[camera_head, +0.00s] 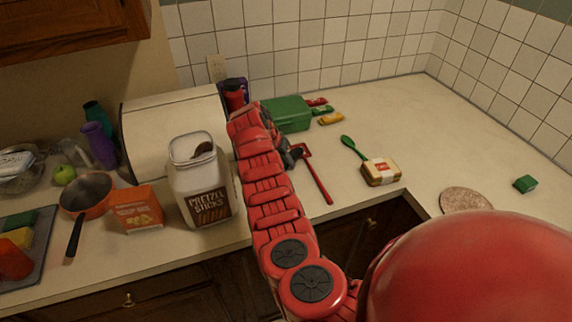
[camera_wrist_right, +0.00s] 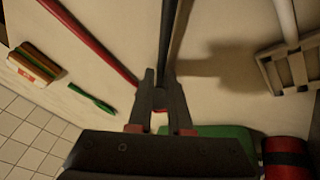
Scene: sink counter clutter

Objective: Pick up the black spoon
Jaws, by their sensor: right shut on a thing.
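My right gripper (camera_head: 292,155) is at the end of the red arm, over the counter behind the pretzel jar and left of a red spatula. In the right wrist view, my right gripper (camera_wrist_right: 160,98) has its fingers closed around a thin dark handle (camera_wrist_right: 168,40), which looks like the black spoon's. The handle runs away from the fingers toward the top of that view. The spoon's bowl cannot be made out, and in the head view my arm and gripper hide most of it. My left gripper is in neither view.
A red spatula (camera_head: 318,178) lies close right of the gripper. A green container (camera_head: 288,113) stands behind it, and the pretzel jar (camera_head: 202,190) stands left of my arm. A green spoon (camera_head: 353,147) and a packaged sandwich (camera_head: 381,171) lie right.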

